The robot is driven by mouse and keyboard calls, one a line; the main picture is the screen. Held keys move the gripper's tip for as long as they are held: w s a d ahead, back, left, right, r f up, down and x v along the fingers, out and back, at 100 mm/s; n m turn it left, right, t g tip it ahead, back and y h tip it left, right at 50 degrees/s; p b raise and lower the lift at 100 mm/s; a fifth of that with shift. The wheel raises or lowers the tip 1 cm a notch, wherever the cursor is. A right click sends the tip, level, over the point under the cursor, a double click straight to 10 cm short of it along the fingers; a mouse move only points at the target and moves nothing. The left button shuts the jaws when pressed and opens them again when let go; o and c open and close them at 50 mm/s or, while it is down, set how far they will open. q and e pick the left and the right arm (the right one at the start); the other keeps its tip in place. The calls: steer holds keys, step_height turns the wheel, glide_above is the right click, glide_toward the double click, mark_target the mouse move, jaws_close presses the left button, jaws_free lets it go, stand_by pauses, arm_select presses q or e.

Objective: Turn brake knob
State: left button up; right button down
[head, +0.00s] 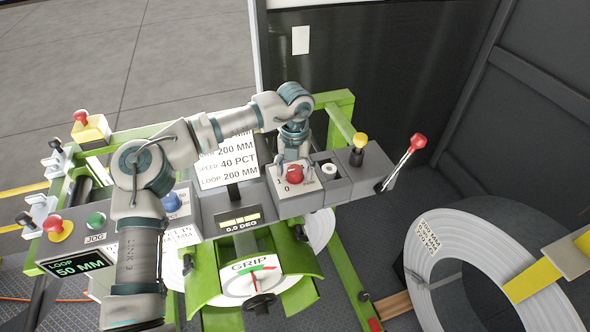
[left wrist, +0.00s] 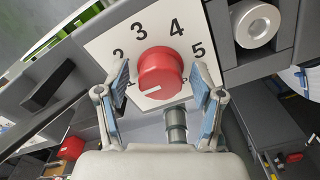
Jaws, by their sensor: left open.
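The brake knob is a round red knob (head: 295,174) on a white numbered dial plate (head: 284,186) on the grey console. The left wrist view shows the red knob (left wrist: 159,72) close up, with the numbers 2 to 5 clear around it. A short white mark on its face points to the lower left. My left gripper (head: 295,160) comes down over the knob from above. In the left wrist view, the left gripper (left wrist: 161,80) is open, with one finger on each side of the knob and visible gaps between. The left finger partly hides the dial's lower left. My right gripper is not in view.
Beside the dial are a white round part (head: 328,169) in a recess, a yellow-knobbed lever (head: 360,141) and a red-knobbed lever (head: 418,141). A blue button (head: 172,202) and a GRIP gauge (head: 262,284) are nearby. A large white coil (head: 425,275) stands right.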

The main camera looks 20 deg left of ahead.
mark_target(295, 168)
arm_select(q)
step_height(295, 168, up, 12)
steer(key=shift+w+f, duration=0.2)
stand_by(0.4)
